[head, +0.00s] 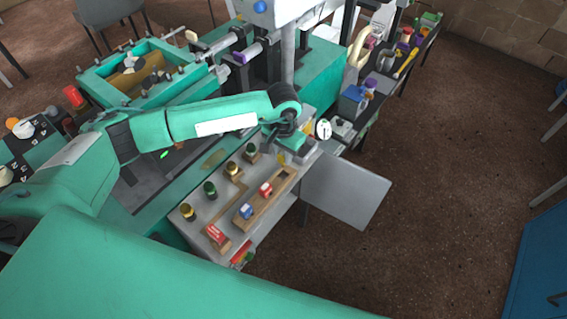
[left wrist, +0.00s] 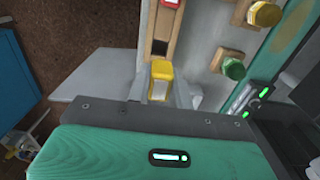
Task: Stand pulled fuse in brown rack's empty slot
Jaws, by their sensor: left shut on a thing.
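A yellow fuse (left wrist: 160,82) with a pale label is between the fingers of my left gripper (left wrist: 172,98), which is shut on it. In the head view the yellow fuse (head: 282,158) shows just below my left gripper (head: 287,151), mostly covered by it. The brown rack (head: 256,209) lies on the grey bench top and holds a blue fuse (head: 246,211) and a red fuse (head: 265,189). Its dark empty slot (head: 285,173) is at the end nearest the gripper. In the left wrist view the slot (left wrist: 160,47) is just beyond the fuse. My right gripper is not in view.
Several green- and yellow-capped plugs (head: 210,188) on wooden bases stand in a row left of the rack. A red block (head: 216,233) lies near the bench's front. A grey flap (head: 346,190) sticks out right of the bench; open floor is beyond.

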